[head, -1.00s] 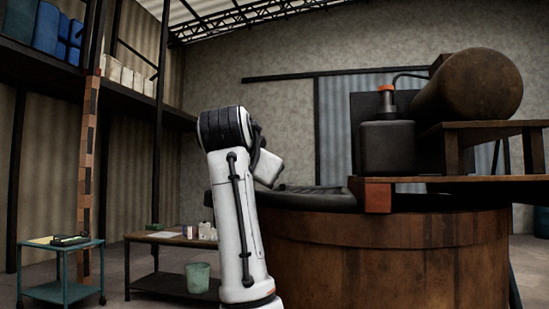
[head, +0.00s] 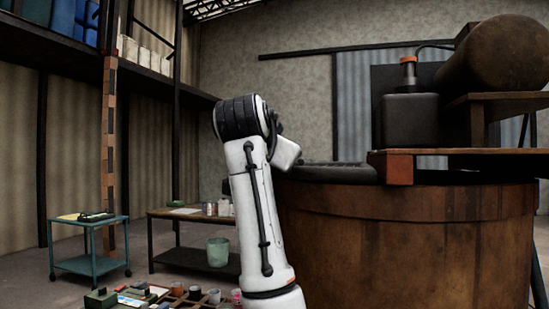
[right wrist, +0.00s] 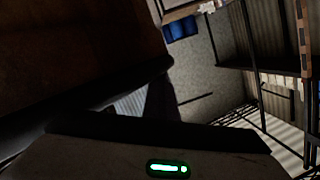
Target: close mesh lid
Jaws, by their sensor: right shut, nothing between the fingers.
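The large wooden vat (head: 405,235) stands at the right in the head view. A dark, low cover or rim (head: 330,172) lies along its top; I cannot make out the mesh or tell how far the lid is open. One white arm of mine stands up in front of the vat's left side, its hand end hidden behind the arm. In the right wrist view my right gripper (right wrist: 162,98) shows as a dark shape above its housing with a green light. It is shut and empty, close to a dark brown surface at the left. My left gripper is not in view.
A wooden platform (head: 460,152) with a black box (head: 408,120) and a rusty drum (head: 503,65) sits over the vat. At the left are a teal cart (head: 90,240), a low table (head: 165,215) and a green bucket (head: 218,251). Tools and cups lie at the bottom edge.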

